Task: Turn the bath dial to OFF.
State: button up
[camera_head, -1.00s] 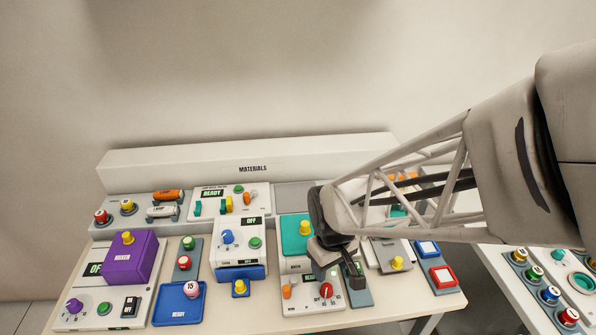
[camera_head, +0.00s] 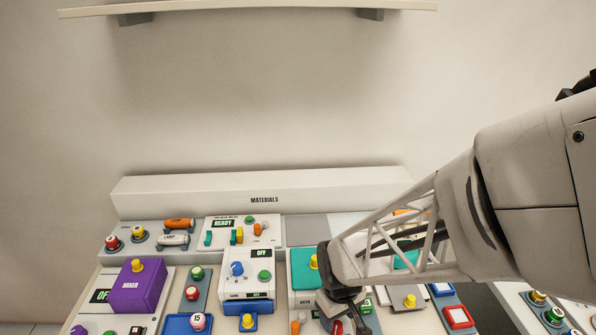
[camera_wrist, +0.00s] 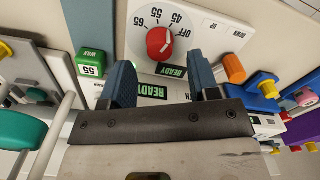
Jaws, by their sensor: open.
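The bath dial is a red round knob (camera_wrist: 160,43) on a white panel in the wrist view. Its printed scale reads 65, 55, 45 and OFF. A pale mark shows on the knob, but I cannot tell exactly which label it points to. In the wrist view my gripper (camera_wrist: 163,72) is open, its two blue-grey fingers apart with nothing between them. The dial lies just beyond the fingertips, roughly centred between them. In the head view my gripper (camera_head: 345,310) is low over the dial's panel, and the red knob (camera_head: 337,327) is partly hidden at the bottom edge.
A READY display (camera_wrist: 172,71) sits beside the dial. A teal lid with a yellow knob (camera_head: 313,262) stands behind the dial; a purple mixer (camera_head: 138,286) is farther left.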

aim_at(337, 325)
jog(key=shift+f, duration=1.8)
jog(key=c, duration=0.9)
jog(key=shift+m, duration=0.3)
jog(key=m, duration=0.3)
jog(key=shift+m, duration=2.2)
